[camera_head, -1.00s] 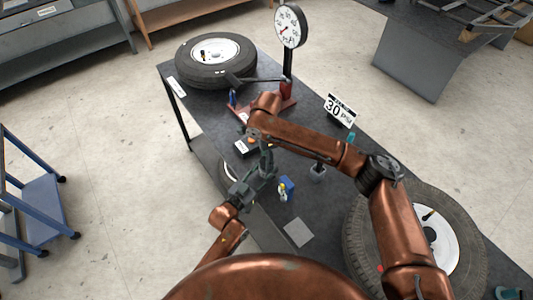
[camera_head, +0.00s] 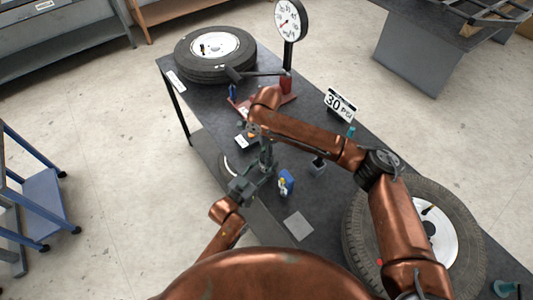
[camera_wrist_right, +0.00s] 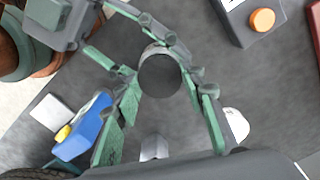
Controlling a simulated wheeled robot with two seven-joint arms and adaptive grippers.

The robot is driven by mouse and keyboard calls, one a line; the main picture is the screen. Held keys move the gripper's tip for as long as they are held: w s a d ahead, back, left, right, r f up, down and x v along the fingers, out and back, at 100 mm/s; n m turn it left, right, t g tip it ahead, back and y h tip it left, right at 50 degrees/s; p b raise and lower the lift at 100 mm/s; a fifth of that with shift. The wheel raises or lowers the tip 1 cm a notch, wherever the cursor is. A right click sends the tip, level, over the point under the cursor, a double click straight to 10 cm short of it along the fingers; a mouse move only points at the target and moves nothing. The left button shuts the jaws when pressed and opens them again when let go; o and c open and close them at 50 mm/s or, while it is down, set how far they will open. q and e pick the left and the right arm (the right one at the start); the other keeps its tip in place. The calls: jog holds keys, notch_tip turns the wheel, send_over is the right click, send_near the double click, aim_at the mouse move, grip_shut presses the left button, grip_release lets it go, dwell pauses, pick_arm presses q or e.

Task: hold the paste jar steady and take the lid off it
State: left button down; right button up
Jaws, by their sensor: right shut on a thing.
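The paste jar's round dark lid (camera_wrist_right: 160,76) shows from above in the right wrist view, with a pale rim along its far side. My right gripper (camera_wrist_right: 163,82) has its green-padded fingers on both sides of the lid and is shut on it. The jar body is mostly hidden under the lid. My left gripper (camera_wrist_right: 140,52) comes in from the upper left, with one finger on each side of the jar. Whether its fingers press on the jar is unclear. In the head view my left gripper (camera_head: 245,186) and right gripper (camera_head: 266,166) are close together, and the jar is hidden there.
A blue container (camera_head: 287,181) with a yellow part stands close by. A grey box with an orange button (camera_wrist_right: 262,19) lies on the dark table (camera_head: 335,235). Tyres lie at the table's far end (camera_head: 216,70) and near right (camera_head: 363,225). A dial gauge (camera_head: 290,19) stands behind.

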pick_arm(q)
jog(key=shift+f, duration=0.2)
pick_arm(e)
jog(key=n, duration=1.7)
jog(key=shift+n, duration=0.4)
jog(key=n, duration=0.3)
jog(key=shift+r+n, duration=0.1)
jog(key=shift+n, duration=0.3)
jog(key=n, duration=0.7)
jog(key=shift+n, duration=0.3)
jog(key=n, duration=0.5)
jog(key=shift+n, duration=0.4)
jog(key=n, duration=0.5)
jog(key=shift+n, duration=0.4)
jog(key=n, duration=0.5)
jog(key=shift+n, duration=0.4)
jog(key=n, duration=0.3)
jog(key=shift+n, duration=0.4)
jog(key=n, duration=0.3)
jog(key=shift+n, duration=0.4)
